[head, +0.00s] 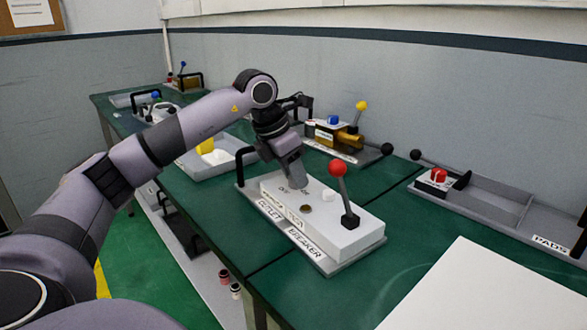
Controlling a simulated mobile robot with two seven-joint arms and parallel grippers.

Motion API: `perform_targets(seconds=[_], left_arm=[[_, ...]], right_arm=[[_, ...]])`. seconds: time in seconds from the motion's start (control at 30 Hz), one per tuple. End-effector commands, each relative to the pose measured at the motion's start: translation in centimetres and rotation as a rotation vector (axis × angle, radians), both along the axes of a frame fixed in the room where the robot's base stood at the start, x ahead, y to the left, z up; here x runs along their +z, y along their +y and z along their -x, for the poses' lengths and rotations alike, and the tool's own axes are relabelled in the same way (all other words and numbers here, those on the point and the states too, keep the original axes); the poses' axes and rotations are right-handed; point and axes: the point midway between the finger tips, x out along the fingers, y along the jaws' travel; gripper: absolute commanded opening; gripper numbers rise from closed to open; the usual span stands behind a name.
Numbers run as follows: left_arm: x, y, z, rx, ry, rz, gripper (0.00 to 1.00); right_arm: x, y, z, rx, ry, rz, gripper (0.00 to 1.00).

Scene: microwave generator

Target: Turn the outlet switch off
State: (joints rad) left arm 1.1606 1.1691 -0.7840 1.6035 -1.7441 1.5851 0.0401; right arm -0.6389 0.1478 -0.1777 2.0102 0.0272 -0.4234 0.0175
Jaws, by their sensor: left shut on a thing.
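A white control box (350,238) stands on the green table, with OUTLET and BREAKER labels along its front edge. Black OFF and ON print shows on the OUTLET part of its top. My left gripper (297,184) reaches down onto that part beside the print. It is shut on the outlet switch, which the fingers hide, so its position cannot be told. A small round brown socket (306,208) lies just in front of the fingers. My right gripper is not in view.
A red-knobbed breaker lever (338,168) stands upright close to the right of my gripper, with a small white block (329,195) between. A black handle (243,160) is at the box's left. A yellow-knobbed device (340,137) and a PADS tray (500,210) stand behind.

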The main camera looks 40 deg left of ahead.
Motion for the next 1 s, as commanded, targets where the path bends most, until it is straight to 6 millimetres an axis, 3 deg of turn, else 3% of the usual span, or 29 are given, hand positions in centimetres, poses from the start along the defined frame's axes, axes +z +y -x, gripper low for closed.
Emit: perform_targets(seconds=[0.47,1.0], left_arm=[[0.5,0.2,-0.2,-0.416,0.0,0.004,0.05],[0.4,0.3,-0.5,-0.929,-0.002,0.005,0.05]], right_arm=[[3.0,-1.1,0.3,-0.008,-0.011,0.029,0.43],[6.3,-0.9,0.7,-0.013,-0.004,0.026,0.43]])
